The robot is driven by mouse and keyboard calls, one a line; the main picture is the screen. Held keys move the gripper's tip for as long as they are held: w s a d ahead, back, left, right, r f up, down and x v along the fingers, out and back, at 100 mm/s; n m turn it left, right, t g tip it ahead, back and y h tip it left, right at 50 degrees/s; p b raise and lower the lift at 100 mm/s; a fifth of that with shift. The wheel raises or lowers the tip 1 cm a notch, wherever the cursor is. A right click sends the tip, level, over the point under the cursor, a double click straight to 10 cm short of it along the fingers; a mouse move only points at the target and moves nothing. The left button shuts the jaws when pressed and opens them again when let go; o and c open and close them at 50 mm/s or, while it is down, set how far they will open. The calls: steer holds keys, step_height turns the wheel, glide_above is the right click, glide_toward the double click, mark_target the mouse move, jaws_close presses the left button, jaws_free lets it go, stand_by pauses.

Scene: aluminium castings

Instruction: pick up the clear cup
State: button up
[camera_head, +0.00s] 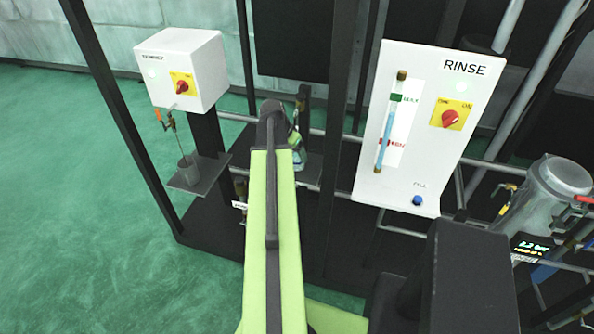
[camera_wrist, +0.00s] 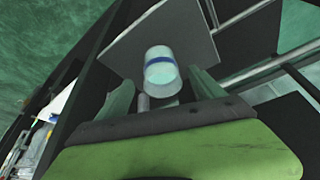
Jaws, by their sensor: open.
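The clear cup (camera_wrist: 161,72) has a blue band and stands on a square grey shelf plate (camera_wrist: 190,45) in the wrist view. In the head view the clear cup (camera_head: 298,156) shows just right of my arm, partly hidden by it. My gripper (camera_wrist: 160,80) is open, with one finger on each side of the cup in the wrist view. I cannot tell whether either finger touches it. In the head view my green arm covers most of the gripper.
A grey cup (camera_head: 187,168) stands on another small shelf (camera_head: 205,178) at the left, under a white box (camera_head: 184,68) with a red knob. The white RINSE panel (camera_head: 415,125) stands right of the clear cup. Dark frame posts flank the shelves; a metal vessel (camera_head: 548,195) is at far right.

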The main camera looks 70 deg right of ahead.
mark_target(296, 160)
steer(key=shift+d+f, duration=0.2)
steer(key=shift+f, duration=0.45)
steer(key=shift+r, duration=0.1)
steer(key=b+x, duration=0.5)
steer(key=shift+f, duration=0.2)
steer(key=shift+r, duration=0.15)
steer(key=shift+a, duration=0.1)
jaws_close()
steer(key=shift+r, duration=0.15)
